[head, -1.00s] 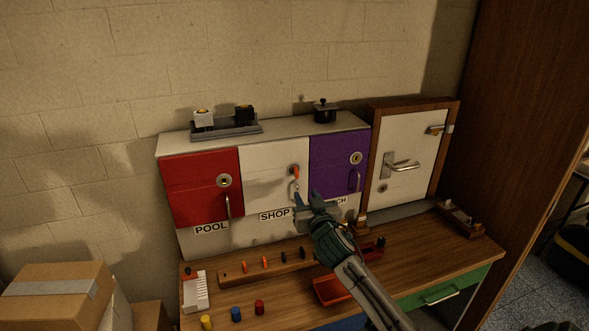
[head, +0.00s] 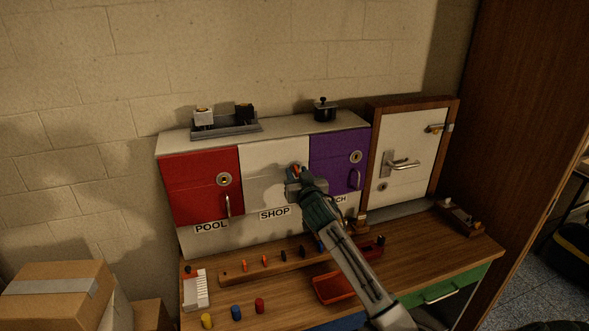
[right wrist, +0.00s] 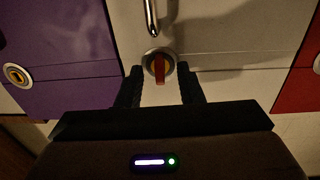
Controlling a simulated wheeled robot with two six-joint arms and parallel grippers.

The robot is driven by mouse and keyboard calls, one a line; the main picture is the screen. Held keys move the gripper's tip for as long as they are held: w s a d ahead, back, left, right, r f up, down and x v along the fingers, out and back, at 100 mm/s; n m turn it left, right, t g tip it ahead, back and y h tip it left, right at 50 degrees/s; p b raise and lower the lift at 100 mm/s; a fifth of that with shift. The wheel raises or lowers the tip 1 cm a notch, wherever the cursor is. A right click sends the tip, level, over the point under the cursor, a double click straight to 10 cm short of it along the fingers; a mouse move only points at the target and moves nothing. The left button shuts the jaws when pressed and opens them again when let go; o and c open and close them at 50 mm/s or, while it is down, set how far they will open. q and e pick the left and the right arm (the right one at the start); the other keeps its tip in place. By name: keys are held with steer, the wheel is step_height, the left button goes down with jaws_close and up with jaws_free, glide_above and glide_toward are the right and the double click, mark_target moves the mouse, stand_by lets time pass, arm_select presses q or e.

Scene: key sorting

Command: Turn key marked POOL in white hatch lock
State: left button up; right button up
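The white hatch (head: 262,165) is shut, between a red and a purple hatch, with a SHOP label below it. An orange-red key (right wrist: 160,70) stands in its round lock (right wrist: 149,56); any marking on it is unreadable. In the head view the key (head: 296,167) shows just above my gripper. My right gripper (head: 294,181) is at the white hatch's lock. In the right wrist view its two dark fingers (right wrist: 160,78) are apart, one on each side of the key, with gaps between. My left gripper is not in view.
The red hatch (head: 195,190) and purple hatch (head: 338,160) flank the white one, with locks and handles. A wooden key rack (head: 265,267) and a red tray (head: 335,289) lie on the bench. A white door panel (head: 405,160) stands to the right.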

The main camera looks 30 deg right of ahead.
jaws_close()
steer(key=shift+r, duration=0.2)
stand_by(0.7)
steer(key=shift+m+b, duration=0.9)
steer(key=shift+m, duration=0.2)
steer(key=shift+w+r+m+b, duration=0.15)
steer(key=shift+m+b, duration=0.5)
steer(key=shift+m, duration=0.75)
